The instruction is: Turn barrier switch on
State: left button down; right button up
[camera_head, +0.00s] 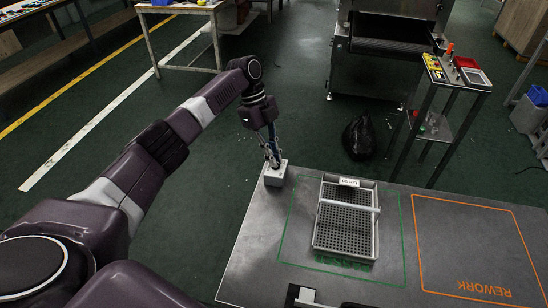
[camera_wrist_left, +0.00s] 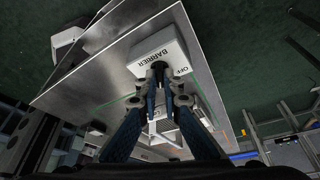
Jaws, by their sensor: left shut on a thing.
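The barrier switch (camera_head: 275,176) is a small light grey box at the far left corner of the grey table. In the left wrist view the box (camera_wrist_left: 172,46) shows the words BARRIER and OFF, upside down or turned. A dark knob (camera_wrist_left: 158,65) sticks out of its face. My left gripper (camera_head: 272,160) reaches down over the box from above. In the left wrist view its fingertips (camera_wrist_left: 165,78) are closed around the knob, hiding part of it. The knob's exact pointing direction cannot be told. My right gripper does not show.
A grey perforated tray (camera_head: 319,228) with a white label stands in a green outline on the table (camera_head: 262,235). An orange REWORK outline (camera_head: 480,246) at right is empty. A control stand (camera_head: 457,72) and a black bag (camera_head: 359,137) are beyond the table.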

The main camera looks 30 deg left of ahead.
pick_arm(q)
jog(key=c, duration=2.1)
grip_release()
jog(key=shift+r, duration=0.15)
jog(key=v, duration=1.1)
jog(key=shift+a+r, duration=0.2)
jog(key=shift+r, duration=0.15)
jog(key=shift+o, duration=0.6)
jog(key=shift+w, duration=0.1)
